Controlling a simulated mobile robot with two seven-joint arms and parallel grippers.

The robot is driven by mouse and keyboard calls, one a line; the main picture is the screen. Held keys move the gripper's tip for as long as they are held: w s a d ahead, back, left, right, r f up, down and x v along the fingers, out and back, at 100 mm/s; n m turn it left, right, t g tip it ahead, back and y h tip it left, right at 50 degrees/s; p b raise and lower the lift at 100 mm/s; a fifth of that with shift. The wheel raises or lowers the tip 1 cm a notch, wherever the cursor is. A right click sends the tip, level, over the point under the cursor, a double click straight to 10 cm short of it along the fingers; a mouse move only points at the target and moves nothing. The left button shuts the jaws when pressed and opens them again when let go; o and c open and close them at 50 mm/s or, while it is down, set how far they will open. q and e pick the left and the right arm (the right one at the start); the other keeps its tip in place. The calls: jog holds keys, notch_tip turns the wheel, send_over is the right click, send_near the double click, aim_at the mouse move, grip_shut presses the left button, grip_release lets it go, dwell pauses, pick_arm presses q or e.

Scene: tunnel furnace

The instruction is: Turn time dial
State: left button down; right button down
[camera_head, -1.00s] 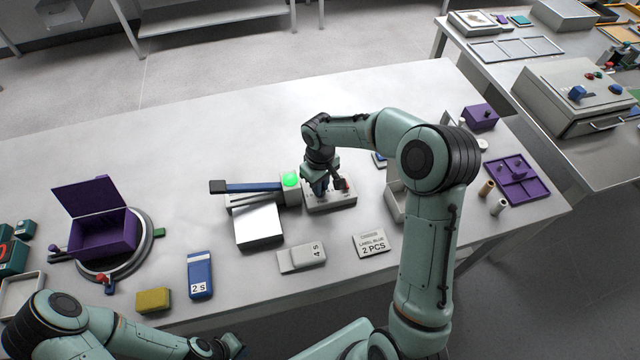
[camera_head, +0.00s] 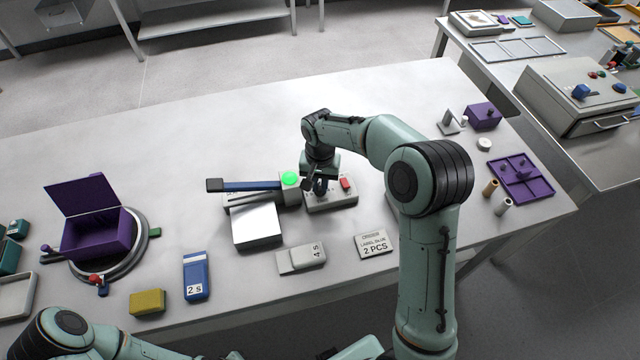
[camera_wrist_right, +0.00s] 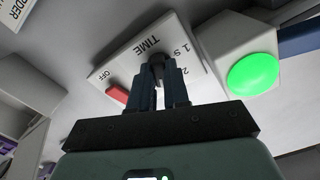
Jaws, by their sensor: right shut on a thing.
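The time dial (camera_wrist_right: 157,60) is a small dark knob on a light grey timer box (camera_head: 333,204). In the right wrist view the box face (camera_wrist_right: 122,70) carries the words TIME, OFF, 1 S and part of a 2, and a red button (camera_wrist_right: 117,93). My right gripper (camera_head: 319,189) points down over the box and hides the dial in the head view. In the right wrist view its two blue fingers (camera_wrist_right: 160,70) are shut on the dial. Only a sliver of my left arm's end (camera_head: 235,355) shows at the bottom edge; its fingers cannot be made out.
A lit green button (camera_head: 290,179) and a blue-handled lever (camera_head: 245,186) are just left of the box. The table behind is clear.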

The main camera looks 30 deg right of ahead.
jog(key=m, duration=0.6)
jog(key=shift+w+r+m, duration=0.1)
jog(key=shift+m, duration=0.2)
jog(key=m, duration=0.3)
jog(key=shift+d+m, duration=0.1)
jog(key=shift+m, duration=1.6)
jog(key=c, duration=1.1)
grip_release()
